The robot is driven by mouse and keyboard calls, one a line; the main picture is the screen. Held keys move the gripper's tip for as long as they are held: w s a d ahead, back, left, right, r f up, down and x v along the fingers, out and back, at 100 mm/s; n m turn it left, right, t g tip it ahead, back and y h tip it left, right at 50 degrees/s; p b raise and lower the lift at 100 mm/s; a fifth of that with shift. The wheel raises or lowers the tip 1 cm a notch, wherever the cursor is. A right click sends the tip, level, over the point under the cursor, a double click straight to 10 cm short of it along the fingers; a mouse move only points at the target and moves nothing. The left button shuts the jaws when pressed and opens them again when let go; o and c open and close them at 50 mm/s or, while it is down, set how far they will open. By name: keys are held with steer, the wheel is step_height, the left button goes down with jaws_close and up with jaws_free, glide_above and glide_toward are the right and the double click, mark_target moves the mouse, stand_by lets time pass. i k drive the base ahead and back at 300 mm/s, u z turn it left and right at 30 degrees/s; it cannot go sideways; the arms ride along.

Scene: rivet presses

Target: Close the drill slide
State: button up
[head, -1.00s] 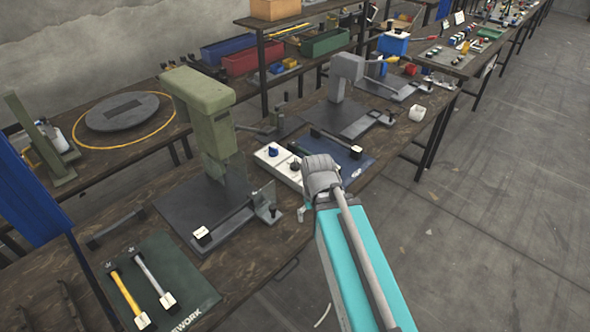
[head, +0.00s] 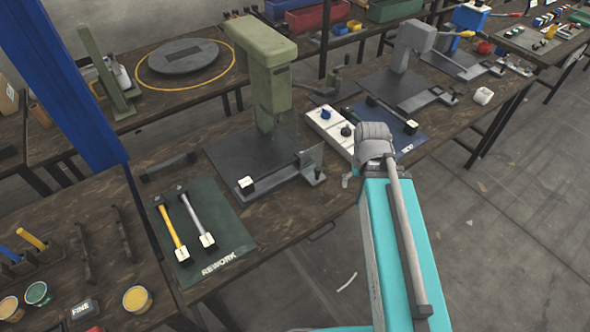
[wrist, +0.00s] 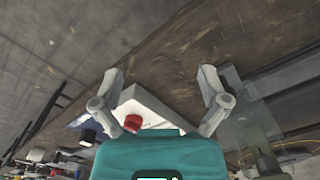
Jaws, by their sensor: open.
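The green press (head: 262,62) stands on a dark grey base plate (head: 235,158) on the wooden bench. A dark rail with a white-labelled block (head: 247,184) runs along the plate's front edge, beside a clear upright guard (head: 309,160). I cannot tell for certain which part is the drill slide. In the head view my gripper (head: 349,180) is right of this press, its fingers mostly hidden by my wrist. In the wrist view my gripper (wrist: 162,72) has its fingers spread and nothing between them. A clear panel (wrist: 247,118) shows to the right of the fingers.
A white box (head: 328,124) with knobs stands beside the press; the wrist view shows a red knob (wrist: 132,122) on it. A grey press (head: 408,60) stands farther right. The green REWORK mat (head: 222,222) holds two handled tools. Open floor lies at the right.

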mark_target(312, 175)
steer(key=z, duration=0.35)
steer(key=k, duration=1.65)
steer(key=u, duration=0.4)
steer(key=i, duration=1)
steer(key=z, duration=0.05)
